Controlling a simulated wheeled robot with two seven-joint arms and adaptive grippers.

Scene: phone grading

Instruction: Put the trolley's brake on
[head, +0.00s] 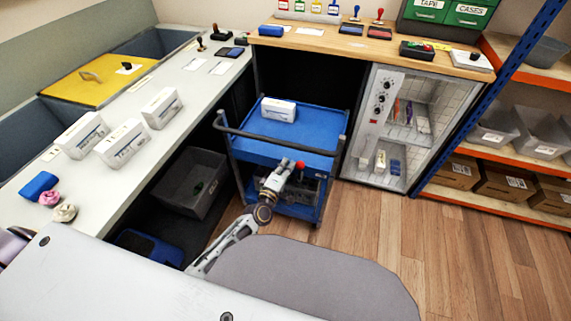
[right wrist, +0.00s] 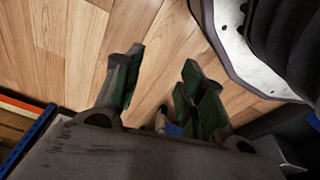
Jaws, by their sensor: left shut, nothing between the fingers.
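The blue trolley (head: 305,152) stands in the gap between the left counter and the glass-fronted cabinet. It has a dark push rail, and a white box (head: 278,109) lies on its top tray. A red knob (head: 300,165) shows at its near side, likely the brake lever; its exact position is hard to tell. My left gripper (head: 283,171) is shut and empty, just left of the red knob; I cannot tell whether they touch. My right gripper (right wrist: 160,66) is open and empty in the right wrist view, above the wooden floor.
A grey bin (head: 190,180) sits under the left counter (head: 130,150), which carries several white boxes. The glass-fronted cabinet (head: 391,128) stands right of the trolley. Shelves with bins and cartons are at the far right. The wooden floor (head: 450,250) is clear at the right.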

